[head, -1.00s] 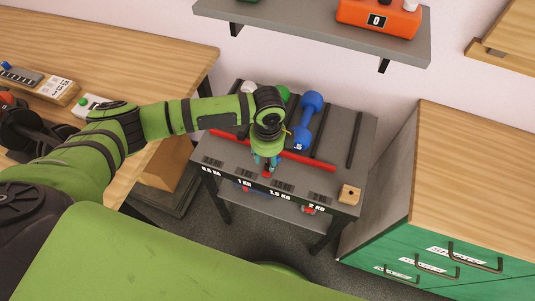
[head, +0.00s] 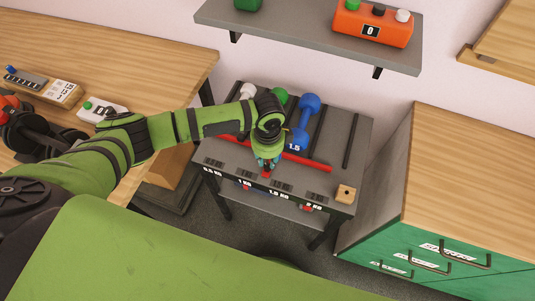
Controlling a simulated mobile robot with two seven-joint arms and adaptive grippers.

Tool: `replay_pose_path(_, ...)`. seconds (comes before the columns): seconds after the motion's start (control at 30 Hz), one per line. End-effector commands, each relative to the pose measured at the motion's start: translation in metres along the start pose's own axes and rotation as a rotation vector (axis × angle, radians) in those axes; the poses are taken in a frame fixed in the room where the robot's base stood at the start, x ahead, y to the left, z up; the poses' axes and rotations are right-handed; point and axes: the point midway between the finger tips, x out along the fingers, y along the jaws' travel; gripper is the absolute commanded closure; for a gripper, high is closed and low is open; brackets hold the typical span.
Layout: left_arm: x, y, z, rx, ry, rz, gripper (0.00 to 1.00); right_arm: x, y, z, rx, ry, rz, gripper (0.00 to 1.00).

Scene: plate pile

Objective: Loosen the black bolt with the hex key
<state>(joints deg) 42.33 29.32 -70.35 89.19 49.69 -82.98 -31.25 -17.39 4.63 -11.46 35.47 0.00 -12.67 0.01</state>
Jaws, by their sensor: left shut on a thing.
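My left gripper (head: 267,163) has teal fingers and points down over the front of a dark grey rack (head: 315,185). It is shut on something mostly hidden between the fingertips. A small red thing (head: 267,175) shows just below the tips. I cannot tell whether it is part of a hex key. A small light wooden block (head: 345,194) with a dark spot on top sits at the rack's front right corner. I cannot tell whether that spot is a hole or the black bolt. No hex key can be made out. My right gripper is not in view.
A blue dumbbell (head: 302,125) marked 1.5 lies on the rack behind my gripper. A red bar (head: 307,162) crosses the rack top. A wooden-topped green cabinet (head: 475,185) stands right, a wooden table (head: 95,60) left, and a grey wall shelf (head: 310,42) above.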

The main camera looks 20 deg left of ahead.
Motion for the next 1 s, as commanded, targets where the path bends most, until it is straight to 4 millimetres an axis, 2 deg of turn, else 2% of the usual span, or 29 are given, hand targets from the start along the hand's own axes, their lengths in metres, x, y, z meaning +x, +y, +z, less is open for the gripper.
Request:
replay_pose_path(0.03,-0.004,-0.002,0.001,-0.033,-0.001,-0.003,1.00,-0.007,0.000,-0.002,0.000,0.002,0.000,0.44)
replay_pose_path(1.0,-0.005,-0.005,0.000,-0.693,-0.001,-0.007,1.00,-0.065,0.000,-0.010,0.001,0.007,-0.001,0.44)
